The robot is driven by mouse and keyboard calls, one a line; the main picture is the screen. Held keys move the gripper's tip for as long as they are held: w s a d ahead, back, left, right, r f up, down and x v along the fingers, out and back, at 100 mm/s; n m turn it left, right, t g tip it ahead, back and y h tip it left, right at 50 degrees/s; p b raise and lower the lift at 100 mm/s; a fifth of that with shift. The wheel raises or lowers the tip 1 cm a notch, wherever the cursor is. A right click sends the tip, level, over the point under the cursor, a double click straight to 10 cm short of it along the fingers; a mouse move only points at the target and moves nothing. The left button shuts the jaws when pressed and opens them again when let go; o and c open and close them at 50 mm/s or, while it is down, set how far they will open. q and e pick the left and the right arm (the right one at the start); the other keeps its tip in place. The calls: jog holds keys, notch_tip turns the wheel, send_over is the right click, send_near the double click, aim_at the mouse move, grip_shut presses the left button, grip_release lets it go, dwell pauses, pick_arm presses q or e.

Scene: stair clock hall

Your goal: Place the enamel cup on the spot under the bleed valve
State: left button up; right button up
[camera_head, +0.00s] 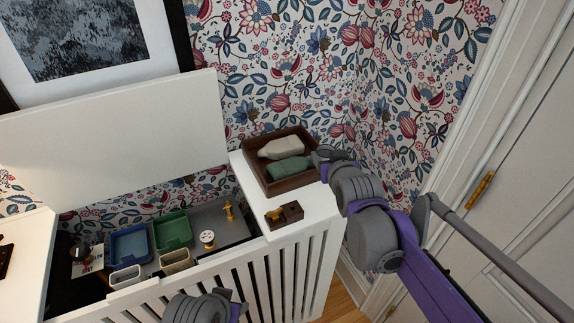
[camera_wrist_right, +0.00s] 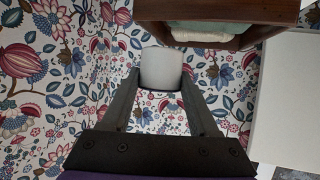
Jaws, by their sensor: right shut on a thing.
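My right gripper (camera_head: 322,155) is beside the right edge of the wooden tray in the head view, at the end of my purple and grey arm. In the right wrist view, its dark fingers (camera_wrist_right: 160,76) are shut on a pale, smooth, rounded thing, which I take for the enamel cup (camera_wrist_right: 161,66). The cup is not clear in the head view, hidden by the gripper. A small upright brass fitting (camera_head: 229,211), possibly the bleed valve, stands inside the open white cabinet. I cannot make out a marked spot under it.
The wooden tray (camera_head: 269,190) with cream and green cloth-like things stands on the white top (camera_head: 308,219). A small brown block with brass (camera_head: 284,214) is before it. Inside the cabinet are a blue bin (camera_head: 130,245), a green bin (camera_head: 174,231) and a white-brass knob (camera_head: 207,239).

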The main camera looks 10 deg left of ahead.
jog(key=shift+w+a+f, duration=0.1)
jog(key=shift+w+f, duration=0.15)
send_over(322, 193)
notch_tip(322, 193, down, 5)
jog(key=shift+s+f+b, duration=0.1)
jog(key=shift+b, duration=0.2)
jog(key=shift+f, duration=2.1)
jog(key=shift+f+b, duration=0.25)
jog(key=shift+b, duration=0.05)
jog(key=o, duration=1.1)
jog(key=shift+r, duration=0.1)
jog(key=shift+c, duration=0.2)
